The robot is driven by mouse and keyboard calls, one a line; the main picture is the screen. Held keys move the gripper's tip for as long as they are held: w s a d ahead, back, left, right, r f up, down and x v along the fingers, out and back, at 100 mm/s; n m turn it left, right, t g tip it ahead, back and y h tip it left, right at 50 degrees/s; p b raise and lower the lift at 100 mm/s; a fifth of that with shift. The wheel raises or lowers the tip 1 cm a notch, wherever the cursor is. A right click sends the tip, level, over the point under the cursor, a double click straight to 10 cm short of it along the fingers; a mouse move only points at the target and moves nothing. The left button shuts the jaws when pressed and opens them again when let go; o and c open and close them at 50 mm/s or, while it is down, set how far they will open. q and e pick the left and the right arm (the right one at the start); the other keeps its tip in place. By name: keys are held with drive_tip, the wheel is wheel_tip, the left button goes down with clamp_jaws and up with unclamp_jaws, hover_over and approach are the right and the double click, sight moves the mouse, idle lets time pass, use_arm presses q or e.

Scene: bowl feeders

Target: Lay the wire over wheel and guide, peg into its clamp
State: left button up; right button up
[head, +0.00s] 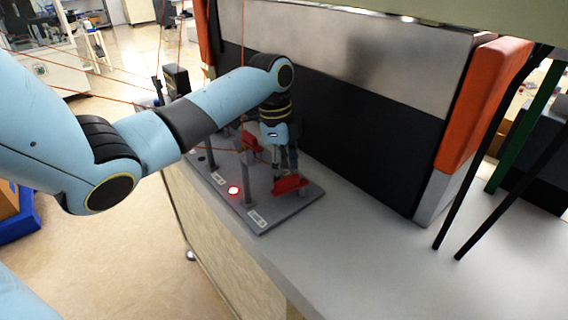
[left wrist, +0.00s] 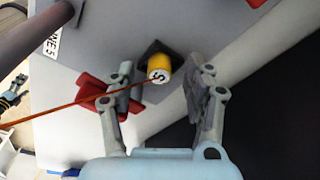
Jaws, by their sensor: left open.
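The orange wire (left wrist: 60,106) runs from the left edge past the left finger to the peg. A red part (left wrist: 93,92) lies behind the left finger; a red part (head: 290,184) also shows below the gripper in the head view. My right gripper is out of view.
A dark machine front (head: 350,140) stands close behind. An orange upright (head: 480,105) is at right. The pale bench top (head: 370,255) right of the board is clear.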

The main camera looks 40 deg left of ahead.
use_arm(q)
wheel_tip(320, 180, up, 12)
drive_tip(key=a, duration=0.1)
drive_tip(key=shift+s, duration=0.35)
drive_tip(key=shift+a+f, duration=0.1)
